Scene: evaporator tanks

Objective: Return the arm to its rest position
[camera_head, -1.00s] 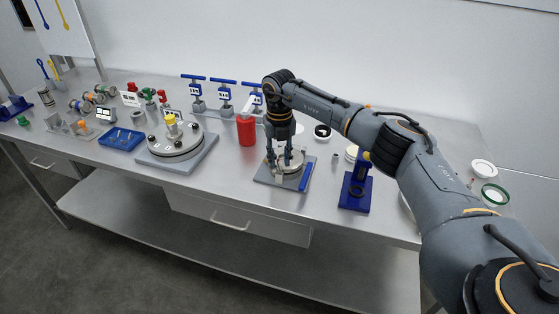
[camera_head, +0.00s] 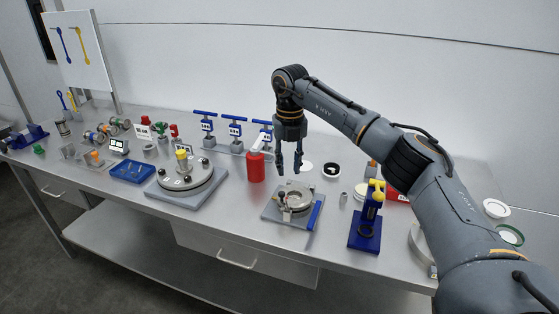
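My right arm comes in from the right side of the head view. Its gripper (camera_head: 289,171) hangs with fingers pointing down and apart, with nothing between them. It is above and slightly behind a round metal fixture (camera_head: 296,199) on a grey plate with a blue bar (camera_head: 316,214). A gap shows between the fingertips and the fixture. My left gripper is out of view.
A red cylinder (camera_head: 256,167) stands just left of the gripper. A blue stand with a yellow top (camera_head: 366,226) is to the right. A large round lidded unit (camera_head: 186,179), blue tray (camera_head: 132,172) and several blue-handled valves (camera_head: 235,131) are left. Open space lies above the bench.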

